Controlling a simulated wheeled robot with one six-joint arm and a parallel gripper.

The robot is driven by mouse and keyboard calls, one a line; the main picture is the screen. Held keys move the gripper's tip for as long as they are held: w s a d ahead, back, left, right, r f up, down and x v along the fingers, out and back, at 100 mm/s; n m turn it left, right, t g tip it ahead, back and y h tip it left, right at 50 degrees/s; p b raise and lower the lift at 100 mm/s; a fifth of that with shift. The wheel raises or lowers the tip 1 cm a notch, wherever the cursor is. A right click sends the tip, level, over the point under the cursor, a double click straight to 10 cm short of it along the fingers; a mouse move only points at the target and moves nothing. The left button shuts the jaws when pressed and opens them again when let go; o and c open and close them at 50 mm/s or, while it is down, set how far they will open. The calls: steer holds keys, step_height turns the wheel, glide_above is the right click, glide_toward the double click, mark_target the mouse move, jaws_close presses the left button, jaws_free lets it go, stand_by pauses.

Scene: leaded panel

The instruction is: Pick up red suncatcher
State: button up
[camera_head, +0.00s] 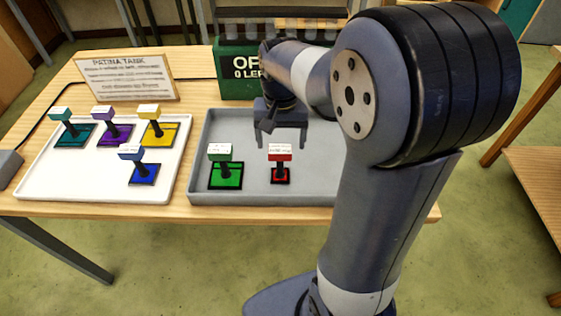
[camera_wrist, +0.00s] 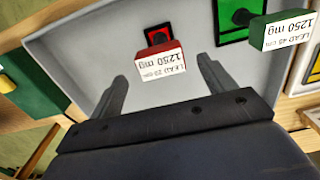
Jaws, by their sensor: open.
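The red suncatcher (camera_head: 281,175) is a small red square with a dark border, a dark stem and a red block on top with a white label. It sits in the grey tray (camera_head: 262,197), near its front. The gripper is not touching the suncatcher.
A larger green suncatcher (camera_head: 226,176) stands left of the red one. The white tray (camera_head: 75,182) at left holds teal, purple, yellow and blue ones. A "PATINA TANK" sign (camera_head: 126,76) and a green box (camera_head: 236,70) stand behind. My arm hides the grey tray's right side.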

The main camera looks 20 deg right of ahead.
mark_target(280, 148)
step_height(280, 148, down, 4)
steer(key=shift+s+a+f, duration=0.15)
steer(key=shift+f, duration=0.1)
steer(key=c, duration=1.1)
steer(key=shift+r, duration=0.1)
